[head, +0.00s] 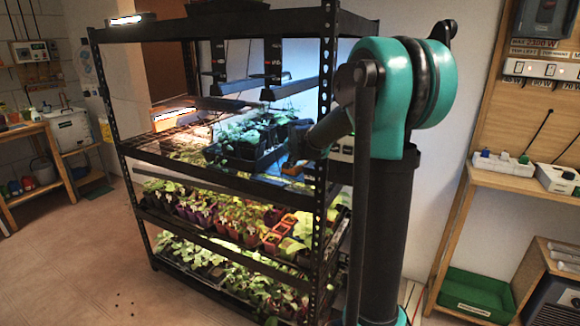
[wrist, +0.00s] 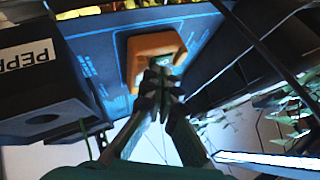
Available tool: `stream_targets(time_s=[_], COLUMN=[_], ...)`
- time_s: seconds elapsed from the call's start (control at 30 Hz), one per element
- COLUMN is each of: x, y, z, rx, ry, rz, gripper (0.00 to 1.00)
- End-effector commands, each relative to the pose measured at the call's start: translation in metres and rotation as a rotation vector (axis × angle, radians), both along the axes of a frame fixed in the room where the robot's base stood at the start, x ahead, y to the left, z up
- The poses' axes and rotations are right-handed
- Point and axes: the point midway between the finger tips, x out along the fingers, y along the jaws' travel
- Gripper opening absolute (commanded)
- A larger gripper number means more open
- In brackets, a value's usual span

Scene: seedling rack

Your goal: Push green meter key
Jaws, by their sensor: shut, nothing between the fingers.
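In the wrist view an orange-framed device (wrist: 142,50), which looks like the meter, sits on a blue-grey panel. My gripper (wrist: 160,78) is shut and empty, with its fingertips over the device's lower right part. In the head view a small orange patch (head: 291,169), probably the same device, shows on the rack's middle shelf below my gripper (head: 294,152).
A black box labelled "PEPP" (wrist: 38,95) stands left of the fingers in the wrist view. In the head view the black rack (head: 330,130) has posts close to my arm. Seedling trays (head: 245,145) fill the shelf to the left. A wooden bench (head: 520,185) stands at right.

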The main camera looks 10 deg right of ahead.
Motion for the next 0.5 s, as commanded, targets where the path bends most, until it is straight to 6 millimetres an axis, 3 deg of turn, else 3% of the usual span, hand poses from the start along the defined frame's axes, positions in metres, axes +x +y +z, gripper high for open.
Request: stream_targets(time_s=[0.5], x=[0.0000], y=[0.0001], z=[0.0103], rx=[0.000], ry=[0.000], rz=[0.000], gripper=[0.00])
